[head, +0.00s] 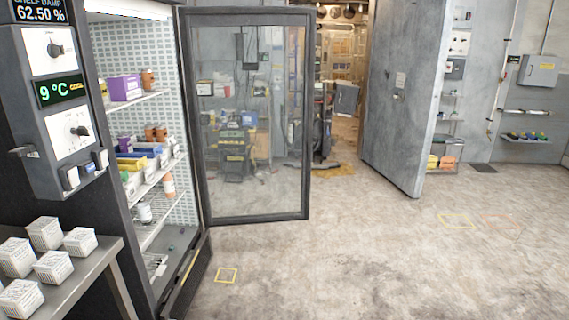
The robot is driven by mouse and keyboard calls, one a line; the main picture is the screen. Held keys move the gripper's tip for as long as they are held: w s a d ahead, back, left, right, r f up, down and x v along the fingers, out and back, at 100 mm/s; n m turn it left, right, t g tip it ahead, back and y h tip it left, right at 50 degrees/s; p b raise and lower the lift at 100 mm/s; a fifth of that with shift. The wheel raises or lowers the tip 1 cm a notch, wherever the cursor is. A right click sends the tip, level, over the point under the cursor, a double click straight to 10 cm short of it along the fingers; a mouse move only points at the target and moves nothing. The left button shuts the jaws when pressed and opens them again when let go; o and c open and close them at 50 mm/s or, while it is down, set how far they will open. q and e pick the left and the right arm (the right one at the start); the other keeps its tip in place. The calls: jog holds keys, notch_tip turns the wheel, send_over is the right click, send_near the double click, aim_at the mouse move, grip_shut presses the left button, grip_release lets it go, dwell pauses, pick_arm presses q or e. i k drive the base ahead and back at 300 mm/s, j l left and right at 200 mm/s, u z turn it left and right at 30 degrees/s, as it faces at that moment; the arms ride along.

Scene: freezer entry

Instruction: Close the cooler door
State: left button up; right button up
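The cooler (197,262) stands at the left, with its lit inside showing shelves of boxes, jars and bottles. Its glass door (308,150) has a dark frame and stands wide open, swung out to the right of the cooler's opening. Through the glass I see blurred equipment behind it. Neither of my grippers is in the head view, so nothing of mine is seen touching the door.
A metal table (95,262) with several white ribbed cubes stands at the front left, below a control panel (62,95) reading 9 °C. A large grey door (395,110) stands open at the back. The concrete floor (400,260) at centre and right is clear.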

aim_at(257, 16)
jog(key=i+z, duration=0.25)
jog(key=i, duration=1.75)
